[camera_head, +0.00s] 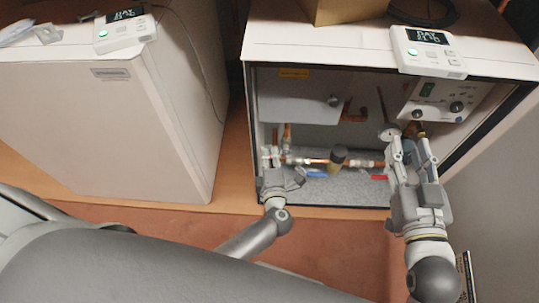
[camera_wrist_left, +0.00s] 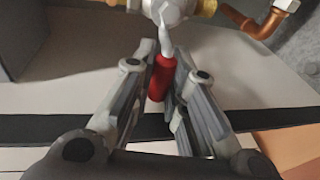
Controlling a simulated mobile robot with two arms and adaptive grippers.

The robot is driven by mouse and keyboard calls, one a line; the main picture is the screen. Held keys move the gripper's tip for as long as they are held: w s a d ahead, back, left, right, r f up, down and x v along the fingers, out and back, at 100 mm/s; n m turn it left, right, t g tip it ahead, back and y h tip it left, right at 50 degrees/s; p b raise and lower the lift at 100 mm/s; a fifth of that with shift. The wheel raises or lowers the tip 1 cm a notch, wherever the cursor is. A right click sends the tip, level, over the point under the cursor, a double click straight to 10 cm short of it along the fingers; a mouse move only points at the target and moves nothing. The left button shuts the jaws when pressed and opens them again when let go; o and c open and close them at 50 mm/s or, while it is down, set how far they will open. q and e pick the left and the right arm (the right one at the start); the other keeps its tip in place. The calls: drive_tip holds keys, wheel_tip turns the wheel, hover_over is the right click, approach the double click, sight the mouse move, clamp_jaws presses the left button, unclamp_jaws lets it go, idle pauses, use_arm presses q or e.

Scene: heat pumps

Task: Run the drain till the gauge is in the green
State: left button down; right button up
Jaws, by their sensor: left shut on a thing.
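The open heat pump cabinet (camera_head: 250,110) holds copper and brass pipes with valves. In the left wrist view, a red handle (camera_wrist_left: 160,79) hangs on a pale stem from a brass valve (camera_wrist_left: 205,8). My left gripper (camera_wrist_left: 161,88) is shut on this red handle. In the head view my left gripper (camera_head: 270,160) is at the lower left of the cabinet, and hides the handle there.
A control panel with a knob (camera_head: 457,106) is at the cabinet's upper right. A display unit (camera_head: 428,50) and a cardboard box (camera_head: 343,10) are on top. Another white unit (camera_head: 110,120) stands left.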

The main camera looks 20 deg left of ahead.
idle(0.3)
use_arm(q)
drive_tip(key=c, duration=1.4)
unclamp_jaws()
drive_tip(key=shift+c, duration=0.2)
drive_tip(key=v, duration=1.2)
